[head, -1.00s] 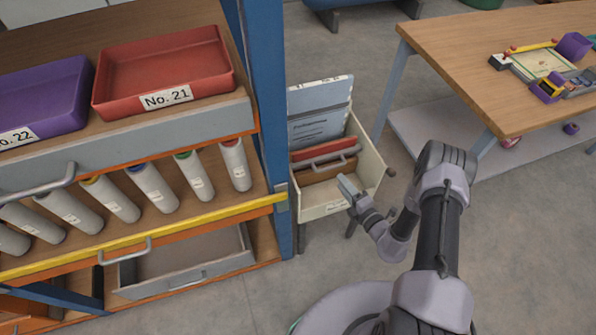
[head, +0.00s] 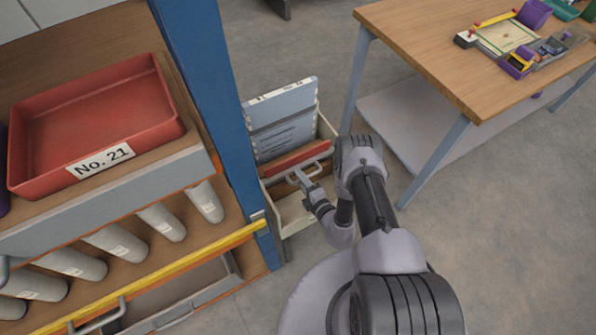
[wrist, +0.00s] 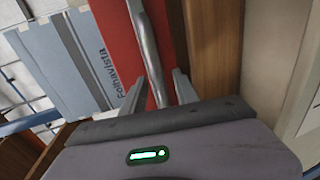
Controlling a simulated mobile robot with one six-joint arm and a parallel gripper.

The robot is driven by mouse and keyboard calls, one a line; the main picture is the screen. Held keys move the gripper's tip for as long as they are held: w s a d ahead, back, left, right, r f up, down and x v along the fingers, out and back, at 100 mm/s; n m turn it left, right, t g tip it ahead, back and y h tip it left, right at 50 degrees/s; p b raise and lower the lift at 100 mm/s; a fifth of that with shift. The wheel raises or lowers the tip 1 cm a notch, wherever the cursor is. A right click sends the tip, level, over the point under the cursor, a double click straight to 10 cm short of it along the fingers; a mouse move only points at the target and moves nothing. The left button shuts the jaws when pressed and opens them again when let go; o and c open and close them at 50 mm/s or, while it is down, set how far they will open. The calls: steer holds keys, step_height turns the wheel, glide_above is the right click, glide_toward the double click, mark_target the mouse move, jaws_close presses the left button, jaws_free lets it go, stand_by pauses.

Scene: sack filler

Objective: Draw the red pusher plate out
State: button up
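The red pusher plate (head: 298,157) stands across the inside of a cream open-topped drawer box (head: 297,222), against blue-grey packs (head: 283,118). It has a grey bar handle (head: 285,174) on its near face. In the wrist view the red plate (wrist: 119,48) fills the upper middle, with its handle (wrist: 150,50) in front. My gripper (head: 303,178) is at the handle. In the wrist view my gripper (wrist: 158,92) is open, with the handle's bar between its fingers and gaps visible on both sides.
A blue post (head: 210,100) and a shelf with a red tray (head: 95,120) stand close on the left. A wooden table (head: 470,60) stands on the right. Brown wood (wrist: 214,40) and the cream drawer wall (wrist: 275,65) lie right of the handle in the wrist view.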

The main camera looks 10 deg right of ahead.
jaws_close()
stand_by(1.5)
